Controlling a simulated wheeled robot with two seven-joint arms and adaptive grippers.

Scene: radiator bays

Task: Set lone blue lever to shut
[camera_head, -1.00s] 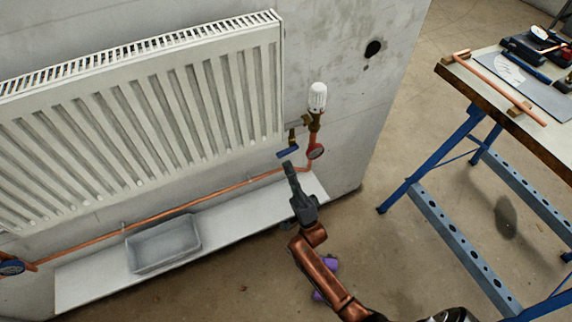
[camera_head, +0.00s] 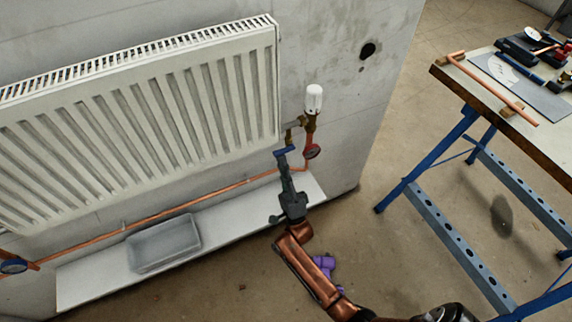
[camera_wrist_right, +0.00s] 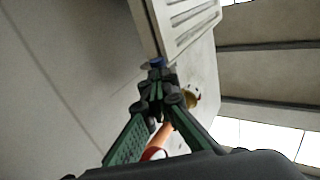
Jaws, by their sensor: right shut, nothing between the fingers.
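The blue lever (camera_head: 285,151) sits on a brass valve under the right end of the radiator, close to the white thermostatic head (camera_head: 314,99). It lies nearly level, tilted slightly. My right gripper (camera_head: 282,163) is shut and empty, with its fingertips just below the lever. In the right wrist view the blue lever (camera_wrist_right: 157,61) shows right past the tips of the gripper (camera_wrist_right: 157,74). I cannot tell whether they touch. My left gripper is out of view.
A grey tray (camera_head: 165,243) stands on a white board (camera_head: 90,283). The radiator (camera_head: 150,120) is above.

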